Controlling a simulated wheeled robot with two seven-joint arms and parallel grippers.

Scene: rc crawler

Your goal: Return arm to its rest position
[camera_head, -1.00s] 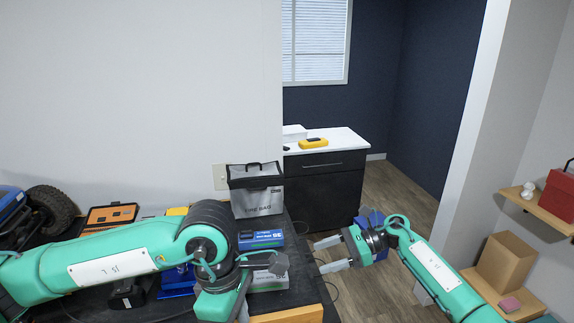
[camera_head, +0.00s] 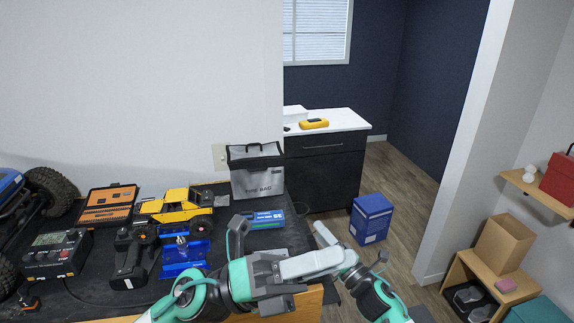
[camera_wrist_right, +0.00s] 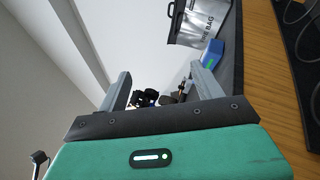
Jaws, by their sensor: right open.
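My left gripper (camera_head: 284,290) is low in the head view, over the wooden front edge of the bench. It partly overlaps the right gripper in the picture, and I cannot tell how far its fingers are apart. My right gripper (camera_head: 301,247) is just above it, with its fingers pointing left and apart. In the right wrist view the two fingers (camera_wrist_right: 160,78) stand wide apart with nothing gripped between them. The yellow crawler (camera_head: 178,206) stands on the black bench mat (camera_head: 100,295), clear of both grippers.
A grey fire bag (camera_head: 257,178) and blue box (camera_head: 266,219) stand near the bench's right end. A charger (camera_head: 57,254), transmitter (camera_head: 130,258), blue stand (camera_head: 183,257) and orange tool case (camera_head: 108,205) lie left. A blue carton (camera_head: 371,218) is on the floor.

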